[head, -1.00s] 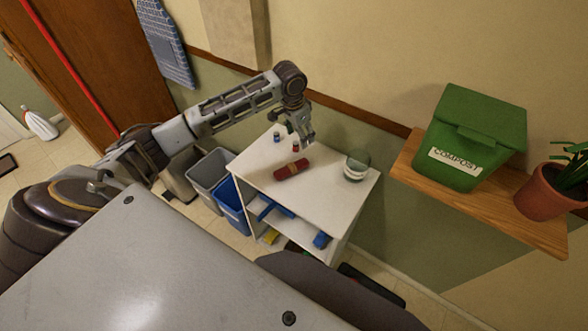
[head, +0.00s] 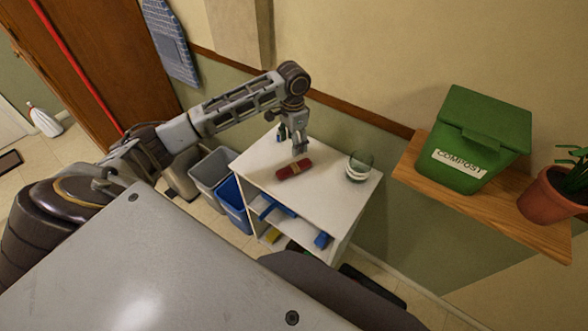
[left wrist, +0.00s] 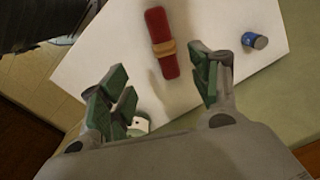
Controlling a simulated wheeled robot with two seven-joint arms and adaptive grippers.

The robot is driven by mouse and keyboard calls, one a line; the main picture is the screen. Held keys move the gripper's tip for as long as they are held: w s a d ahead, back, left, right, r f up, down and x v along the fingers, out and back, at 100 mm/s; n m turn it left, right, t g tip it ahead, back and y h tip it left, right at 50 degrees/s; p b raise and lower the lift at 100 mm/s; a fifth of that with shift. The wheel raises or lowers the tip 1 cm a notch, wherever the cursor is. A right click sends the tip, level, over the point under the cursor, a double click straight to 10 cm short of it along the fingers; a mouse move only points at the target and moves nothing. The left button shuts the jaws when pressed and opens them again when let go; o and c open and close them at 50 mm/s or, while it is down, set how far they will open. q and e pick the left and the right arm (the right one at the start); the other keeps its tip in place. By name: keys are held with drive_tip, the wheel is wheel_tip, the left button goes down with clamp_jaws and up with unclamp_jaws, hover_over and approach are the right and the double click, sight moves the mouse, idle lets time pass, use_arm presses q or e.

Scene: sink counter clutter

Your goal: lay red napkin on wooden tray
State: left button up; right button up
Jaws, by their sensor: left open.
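The red napkin (head: 294,170) is a rolled bundle with a tan band, lying on the white cart top. It also shows in the left wrist view (left wrist: 159,29), at the upper middle. My left gripper (head: 301,152) is above the cart top, just beyond the napkin in the head view. In the left wrist view its green-padded fingers (left wrist: 160,88) are spread apart with nothing between them, and the napkin lies ahead of them. I see no wooden tray in either view. My right gripper is not in view.
A glass bowl (head: 358,167) stands at the right of the white cart top (head: 325,195). A small blue item (left wrist: 255,40) is near the cart's edge. Grey (head: 210,170) and blue bins (head: 234,203) stand beside the cart. A green compost bin (head: 478,140) sits on a wooden shelf (head: 486,210).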

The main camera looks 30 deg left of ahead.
use_arm(q)
hover_over(291, 167)
drive_tip(key=shift+d+f, duration=0.15)
drive_tip(key=shift+f, duration=1.3)
drive_tip(key=shift+d+f, duration=0.15)
drive_tip(key=shift+f, duration=1.25)
drive_tip(key=shift+d+f, duration=0.15)
drive_tip(key=shift+f, duration=1.3)
drive_tip(key=shift+s+a+f, duration=0.1)
drive_tip(key=shift+a+f, duration=0.15)
drive_tip(key=shift+f, duration=0.75)
drive_tip(key=shift+a+f, duration=0.2)
drive_tip(key=shift+f, duration=1.4)
drive_tip(key=c, duration=1.2)
drive_tip(key=shift+r, duration=0.1)
